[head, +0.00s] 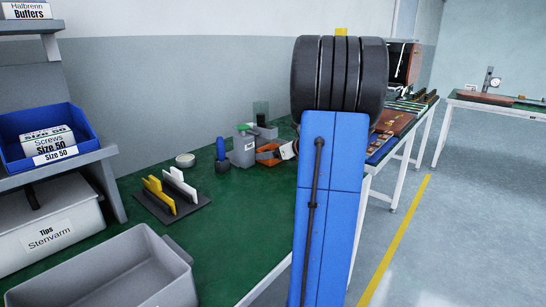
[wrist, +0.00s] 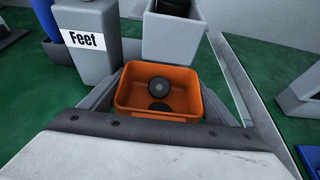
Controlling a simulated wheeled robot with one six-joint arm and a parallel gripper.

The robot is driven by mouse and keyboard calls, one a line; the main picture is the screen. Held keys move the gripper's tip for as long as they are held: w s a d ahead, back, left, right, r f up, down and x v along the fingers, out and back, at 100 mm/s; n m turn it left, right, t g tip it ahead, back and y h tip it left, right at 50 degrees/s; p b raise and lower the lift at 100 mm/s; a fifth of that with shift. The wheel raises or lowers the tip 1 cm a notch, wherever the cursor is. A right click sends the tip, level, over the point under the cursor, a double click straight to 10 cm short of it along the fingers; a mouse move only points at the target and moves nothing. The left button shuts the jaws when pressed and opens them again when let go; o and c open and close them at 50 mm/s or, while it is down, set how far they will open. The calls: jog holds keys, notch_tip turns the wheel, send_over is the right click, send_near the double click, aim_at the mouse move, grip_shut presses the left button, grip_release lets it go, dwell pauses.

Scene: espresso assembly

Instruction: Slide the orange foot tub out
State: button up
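The orange foot tub (wrist: 128,92) sits in the middle of the wrist view, with round black feet inside. My gripper (wrist: 172,62) reaches over it, its grey fingers spread along the tub's left and right sides. I cannot tell whether either finger touches the tub. In the head view, a small part of the orange tub (head: 268,155) shows beside the grey boxes, left of my arm.
A grey box labelled Feet (wrist: 85,62) and another grey box holding a black part (wrist: 172,42) stand beyond the tub. On the green bench (head: 232,231), a black rack with yellow and white plates (head: 172,190) and a grey bin (head: 110,275) lie left.

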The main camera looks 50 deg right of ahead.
jog(key=shift+s, duration=0.1)
jog(key=shift+s+d, duration=0.1)
jog(key=shift+s, duration=0.8)
jog(key=o, duration=1.3)
jog(key=shift+c, duration=0.2)
jog(key=shift+s, duration=0.15)
jog(key=shift+v, duration=3.35)
